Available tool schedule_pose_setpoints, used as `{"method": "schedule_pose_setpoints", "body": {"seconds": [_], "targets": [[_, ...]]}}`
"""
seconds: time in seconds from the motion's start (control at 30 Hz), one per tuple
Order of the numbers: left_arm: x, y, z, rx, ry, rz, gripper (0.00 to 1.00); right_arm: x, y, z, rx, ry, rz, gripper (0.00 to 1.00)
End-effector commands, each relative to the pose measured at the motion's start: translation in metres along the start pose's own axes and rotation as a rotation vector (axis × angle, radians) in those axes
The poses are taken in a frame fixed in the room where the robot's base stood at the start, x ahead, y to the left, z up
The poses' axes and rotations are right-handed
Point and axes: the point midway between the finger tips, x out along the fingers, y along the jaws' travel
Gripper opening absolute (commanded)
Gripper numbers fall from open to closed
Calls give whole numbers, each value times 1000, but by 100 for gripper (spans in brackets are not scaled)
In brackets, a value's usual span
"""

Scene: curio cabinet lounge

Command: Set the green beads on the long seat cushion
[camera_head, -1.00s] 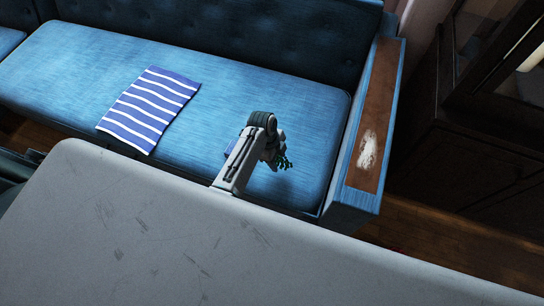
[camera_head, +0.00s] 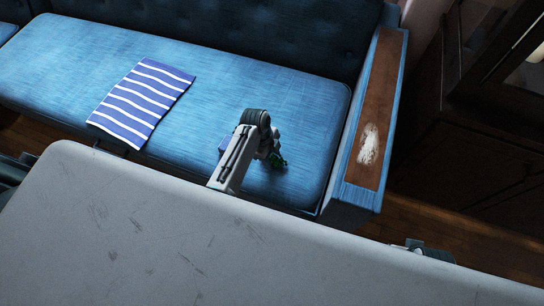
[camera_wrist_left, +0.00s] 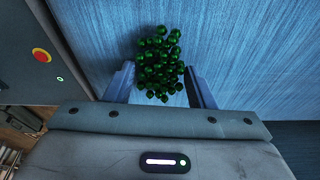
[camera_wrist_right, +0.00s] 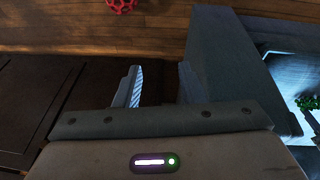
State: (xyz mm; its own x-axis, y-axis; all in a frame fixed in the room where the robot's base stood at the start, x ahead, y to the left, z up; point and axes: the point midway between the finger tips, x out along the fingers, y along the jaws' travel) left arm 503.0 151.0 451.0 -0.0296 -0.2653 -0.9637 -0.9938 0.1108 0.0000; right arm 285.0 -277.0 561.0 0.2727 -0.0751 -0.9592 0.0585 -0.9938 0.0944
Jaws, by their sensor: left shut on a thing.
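The green beads (camera_wrist_left: 160,62) form a dark, shiny cluster between the two fingers of my left gripper (camera_wrist_left: 162,84) in the left wrist view. My left gripper is shut on them. In the head view the left gripper (camera_head: 274,158) is over the right end of the long blue seat cushion (camera_head: 240,95), with a little green showing at its tip. I cannot tell whether the beads touch the cushion. My right gripper (camera_wrist_right: 158,84) is open and empty in the right wrist view, pointing down beside the bench's end.
A blue-and-white striped cloth (camera_head: 142,102) lies on the cushion. A worn wooden armrest (camera_head: 376,110) bounds its right end. A red openwork ball (camera_wrist_right: 121,4) lies on the wooden floor. The cushion between cloth and gripper is clear.

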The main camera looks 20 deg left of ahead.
Motion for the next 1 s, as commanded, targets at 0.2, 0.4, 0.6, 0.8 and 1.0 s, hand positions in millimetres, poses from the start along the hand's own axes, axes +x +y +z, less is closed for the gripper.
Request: {"method": "schedule_pose_setpoints", "body": {"seconds": [0.2, 0.4, 0.6, 0.8, 1.0], "targets": [[-1, 0, 0, 0, 0, 0, 27, -1, 0, 0, 0, 0, 0, 36], [2, 0, 1, 0, 0, -1, 59, -2, 0, 0, 0, 1, 0, 36], [2, 0, 1, 0, 0, -1, 71, -1, 0, 0, 0, 1, 0, 36], [-1, 0, 0, 0, 0, -1, 71, -2, 0, -1, 0, 2, 0, 36], [-31, -1, 0, 1, -1, -4, 71, 16, 0, 3, 2, -13, -1, 36]]}}
